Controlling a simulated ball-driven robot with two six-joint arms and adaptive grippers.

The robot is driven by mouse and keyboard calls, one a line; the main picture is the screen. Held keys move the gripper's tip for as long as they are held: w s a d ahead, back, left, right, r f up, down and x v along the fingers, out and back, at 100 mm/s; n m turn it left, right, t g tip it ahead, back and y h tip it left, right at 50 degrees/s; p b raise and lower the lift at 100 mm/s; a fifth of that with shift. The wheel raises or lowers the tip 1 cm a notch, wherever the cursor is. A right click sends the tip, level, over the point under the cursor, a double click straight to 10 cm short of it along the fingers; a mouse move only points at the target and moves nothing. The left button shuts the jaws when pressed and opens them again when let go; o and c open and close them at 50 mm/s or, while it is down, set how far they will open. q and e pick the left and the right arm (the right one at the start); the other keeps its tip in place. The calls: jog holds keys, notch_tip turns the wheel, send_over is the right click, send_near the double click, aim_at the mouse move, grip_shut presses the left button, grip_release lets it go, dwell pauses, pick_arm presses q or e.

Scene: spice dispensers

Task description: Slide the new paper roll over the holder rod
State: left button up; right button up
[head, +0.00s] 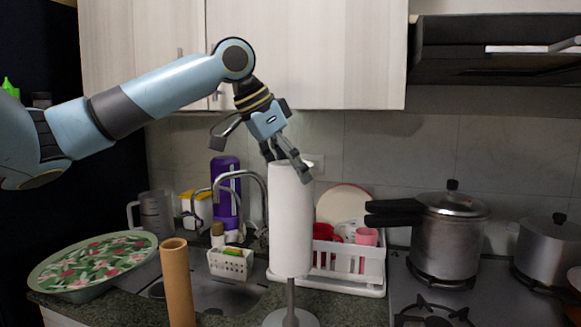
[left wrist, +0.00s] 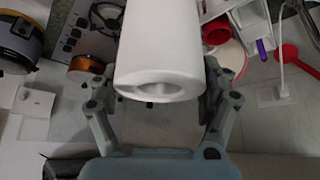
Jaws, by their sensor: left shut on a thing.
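The white paper roll (head: 291,225) hangs nearly upright, tilted slightly, at the middle of the head view. My left gripper (head: 287,163) is shut on its top end from above. In the left wrist view the roll (left wrist: 158,45) sits between the two fingers, its hollow end facing the camera. The holder rod (head: 291,294) shows below the roll's lower end, rising from a round grey base (head: 291,319) on the counter. The roll is over the rod in the picture; how far the rod reaches inside is hidden. My right gripper is not in view.
A brown cardboard tube (head: 176,283) stands at the front left. A white dish rack (head: 345,272) is close behind the roll. The sink tap (head: 262,190) and a small white basket (head: 231,264) are to the left. A pot (head: 449,240) stands on the stove at right.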

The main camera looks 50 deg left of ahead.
aim_at(290, 194)
pick_arm(q)
jog(key=shift+f+b, duration=1.7)
jog(key=shift+f, duration=1.9)
notch_tip(290, 194, down, 8)
jog(key=b, duration=0.2)
dwell(1.9)
jog(key=o, duration=1.5)
jog(key=shift+o, duration=0.2)
notch_tip(290, 194, up, 10)
